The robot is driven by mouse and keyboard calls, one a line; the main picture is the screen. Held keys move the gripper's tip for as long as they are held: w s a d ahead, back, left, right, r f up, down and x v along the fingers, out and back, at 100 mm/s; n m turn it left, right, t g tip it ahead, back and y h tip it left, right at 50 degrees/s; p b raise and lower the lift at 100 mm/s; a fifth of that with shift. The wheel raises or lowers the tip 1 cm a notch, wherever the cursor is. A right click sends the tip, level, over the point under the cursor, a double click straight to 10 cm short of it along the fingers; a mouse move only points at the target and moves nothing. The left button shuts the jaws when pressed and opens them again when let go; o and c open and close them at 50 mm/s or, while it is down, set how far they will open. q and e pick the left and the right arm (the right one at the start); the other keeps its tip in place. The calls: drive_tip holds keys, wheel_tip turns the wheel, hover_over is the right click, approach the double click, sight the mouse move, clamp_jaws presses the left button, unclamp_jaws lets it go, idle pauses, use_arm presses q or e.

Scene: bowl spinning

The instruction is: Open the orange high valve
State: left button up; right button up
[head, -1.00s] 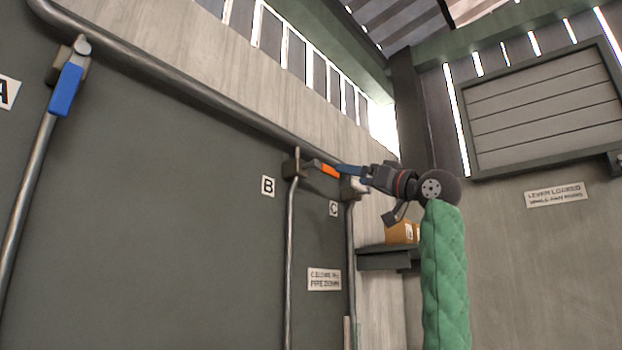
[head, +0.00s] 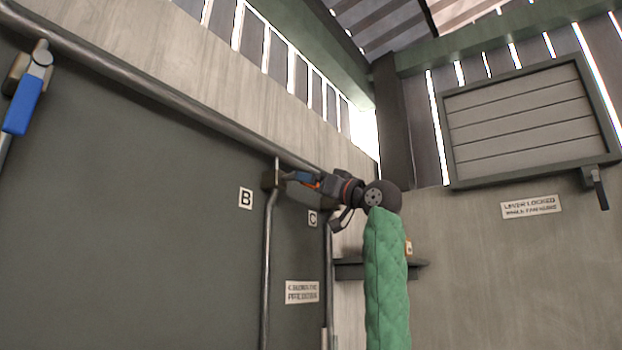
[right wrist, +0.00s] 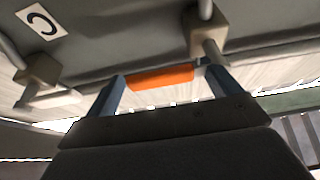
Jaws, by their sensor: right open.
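The orange valve handle (right wrist: 160,77) shows in the right wrist view, extending sideways from its grey valve body (right wrist: 207,38). In the head view only a small piece of orange (head: 312,185) shows, mostly hidden by my gripper. This valve sits by label B (head: 245,198), on the pipe under the long top pipe. My right gripper (right wrist: 164,88) is open, with one blue finger near each end of the orange handle. It also shows in the head view (head: 300,178) at the valve. Whether the fingers touch the handle I cannot tell. My left gripper is not in view.
A blue-handled valve (head: 22,105) hangs at the far left. Another valve body (right wrist: 38,72) with a pale handle is near label C (right wrist: 40,20). A shelf (head: 350,268) is behind my right arm. A shuttered panel (head: 530,125) with a lever (head: 600,188) is at right.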

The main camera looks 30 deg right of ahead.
drive_tip(key=shift+w+a, duration=0.2)
drive_tip(key=shift+w, duration=0.25)
drive_tip(key=shift+s+d, duration=0.1)
drive_tip(key=shift+s, duration=0.1)
drive_tip(key=c, duration=1.4)
